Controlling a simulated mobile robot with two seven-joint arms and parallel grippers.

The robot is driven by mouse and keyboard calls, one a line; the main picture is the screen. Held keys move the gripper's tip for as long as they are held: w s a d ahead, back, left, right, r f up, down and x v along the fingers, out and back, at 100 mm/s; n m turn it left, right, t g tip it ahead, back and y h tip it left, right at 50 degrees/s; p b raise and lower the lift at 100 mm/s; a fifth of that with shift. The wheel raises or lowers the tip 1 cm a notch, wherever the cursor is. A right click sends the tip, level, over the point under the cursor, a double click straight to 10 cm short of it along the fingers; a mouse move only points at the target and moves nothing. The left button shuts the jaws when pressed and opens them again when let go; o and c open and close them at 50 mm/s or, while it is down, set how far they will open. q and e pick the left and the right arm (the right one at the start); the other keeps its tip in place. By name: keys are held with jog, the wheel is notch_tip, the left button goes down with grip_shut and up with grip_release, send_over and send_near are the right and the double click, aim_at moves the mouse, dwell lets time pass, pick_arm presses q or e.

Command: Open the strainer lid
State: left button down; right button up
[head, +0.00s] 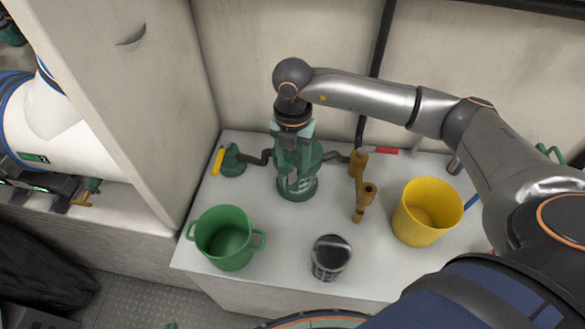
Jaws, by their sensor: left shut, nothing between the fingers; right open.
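The green strainer (297,186) stands upright on the white bench top at the back, between two dark pipe stubs. My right gripper (295,140) points down over it from above, with its pale fingers open on either side of the strainer's top. The lid is mostly hidden behind the gripper, and I cannot tell whether the fingers touch it. Only a small greenish tip of my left gripper (172,326) shows at the bottom edge, shut and empty, well away from the strainer.
A green two-handled pot (226,244), a dark cup (330,262) and a yellow bucket (424,218) stand in front. A brass fitting (362,195) is right of the strainer, a red-handled tool (385,151) behind. A yellow-handled valve (218,160) is left. The front middle has some free room.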

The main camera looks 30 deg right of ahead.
aim_at(293, 174)
jog(key=shift+f, duration=2.2)
jog(key=shift+c, duration=0.2)
grip_shut()
jog(key=shift+r, duration=0.1)
